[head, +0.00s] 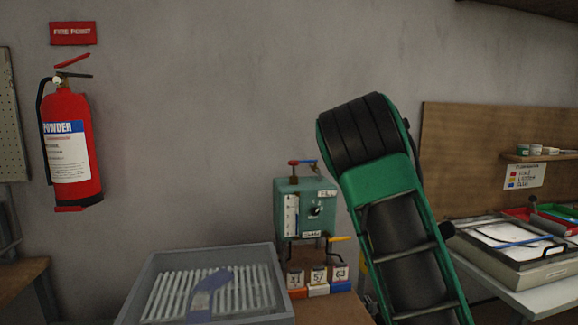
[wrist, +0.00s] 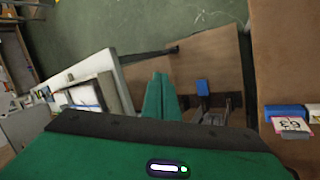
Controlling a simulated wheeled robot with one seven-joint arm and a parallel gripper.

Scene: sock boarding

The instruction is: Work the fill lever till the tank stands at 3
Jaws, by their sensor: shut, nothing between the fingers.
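The tank (head: 303,208) is a teal box against the wall in the head view. It has a white upright gauge strip (head: 291,216) on its left and a FILL label at its upper right. The gauge reading is too small to make out. A red-handled lever (head: 302,162) lies across its top. A yellow-handled lever (head: 340,239) sticks out low on its right; which one is the fill lever I cannot tell for sure. My gripper (wrist: 160,76) shows green fingers together and empty in the wrist view, apart from any lever. It is hidden in the head view.
A grey ribbed tray (head: 170,262) with a purple sock-like piece (head: 211,288) is left of the tank. Numbered cards (head: 318,277) stand below it. A fire extinguisher (head: 70,145) hangs left. My green arm stands right of the tank. A white bench (head: 530,297) is at right.

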